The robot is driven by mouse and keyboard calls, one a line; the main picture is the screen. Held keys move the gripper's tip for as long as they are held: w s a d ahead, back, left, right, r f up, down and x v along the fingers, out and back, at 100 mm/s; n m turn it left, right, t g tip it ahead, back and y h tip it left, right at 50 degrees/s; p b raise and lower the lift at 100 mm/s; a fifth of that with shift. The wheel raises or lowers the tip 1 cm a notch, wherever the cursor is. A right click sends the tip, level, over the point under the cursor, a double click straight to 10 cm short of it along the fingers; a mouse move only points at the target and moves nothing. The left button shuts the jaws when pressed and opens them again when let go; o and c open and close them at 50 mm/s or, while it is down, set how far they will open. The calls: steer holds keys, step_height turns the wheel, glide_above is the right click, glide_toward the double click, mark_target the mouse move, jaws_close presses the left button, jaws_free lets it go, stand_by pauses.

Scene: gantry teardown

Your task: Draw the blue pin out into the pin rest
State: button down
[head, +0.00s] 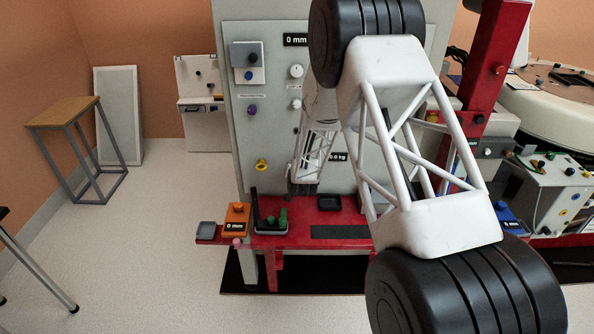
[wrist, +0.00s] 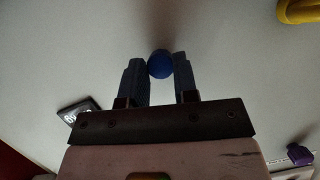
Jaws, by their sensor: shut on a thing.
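My gripper (wrist: 161,78) is shut on the blue pin (wrist: 160,63); its round blue head shows between the fingertips in the wrist view, in front of the grey panel. The pin's shaft is hidden, and I cannot tell how far it sits in the panel. In the head view my gripper (head: 302,188) is at the lower part of the panel (head: 290,120), just above the red bench, and the pin is hidden there. A small black tray (head: 329,202) lies on the bench just right of my gripper; I cannot tell whether it is the pin rest.
A yellow handle (head: 262,165) and a purple knob (head: 251,110) are on the panel left of my gripper. A 0.0 kg display (head: 338,156) is to its right. An orange box (head: 237,217) and a black holder with green parts (head: 270,220) stand on the red bench (head: 295,238).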

steer(key=shift+w, duration=0.2)
steer(key=c, duration=0.8)
jaws_free()
steer(key=shift+s+r, duration=0.1)
steer(key=shift+s, duration=0.05)
steer(key=v, duration=0.7)
steer(key=shift+s, duration=0.15)
steer(key=shift+s, duration=0.1)
steer(key=shift+s, duration=1.9)
